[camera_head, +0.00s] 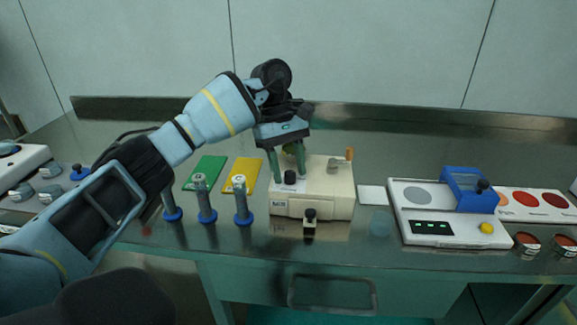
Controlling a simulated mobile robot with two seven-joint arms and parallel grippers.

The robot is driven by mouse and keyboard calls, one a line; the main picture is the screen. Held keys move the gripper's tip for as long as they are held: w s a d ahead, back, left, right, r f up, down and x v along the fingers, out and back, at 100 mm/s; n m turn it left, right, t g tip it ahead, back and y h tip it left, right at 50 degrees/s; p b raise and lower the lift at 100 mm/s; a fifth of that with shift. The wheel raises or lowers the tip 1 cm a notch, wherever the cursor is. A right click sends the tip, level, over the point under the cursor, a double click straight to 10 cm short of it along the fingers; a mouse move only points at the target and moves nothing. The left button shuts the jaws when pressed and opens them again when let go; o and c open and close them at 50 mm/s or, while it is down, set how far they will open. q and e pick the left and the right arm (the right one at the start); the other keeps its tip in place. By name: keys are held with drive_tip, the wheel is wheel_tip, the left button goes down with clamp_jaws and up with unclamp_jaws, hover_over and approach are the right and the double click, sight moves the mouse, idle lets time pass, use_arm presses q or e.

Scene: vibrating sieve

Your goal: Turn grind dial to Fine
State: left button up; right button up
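A cream box-shaped machine (335,203) stands on the middle of the steel bench. A small black dial (290,177) is on its top left part; its markings are too small to read. My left gripper (288,171) points down over the machine from above. Its two green fingers are spread apart, one on each side of the dial; I cannot tell whether they touch it. A yellowish round part shows between the fingers, partly hidden. My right gripper is not in view.
Several grey cylinders with blue bases (242,201) stand left of the machine, before green (206,172) and yellow (243,175) cards. A white device with a blue cover (468,188) stands at right.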

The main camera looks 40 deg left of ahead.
sight(283, 175)
use_arm(q)
drive_tip(key=v, duration=0.6)
drive_tip(key=shift+a+r, duration=0.1)
drive_tip(key=shift+r, duration=0.1)
drive_tip(key=shift+w+a+r+p, duration=0.2)
drive_tip(key=shift+a+r+p, duration=0.1)
drive_tip(key=shift+r, duration=0.35)
drive_tip(key=shift+s+f, duration=0.1)
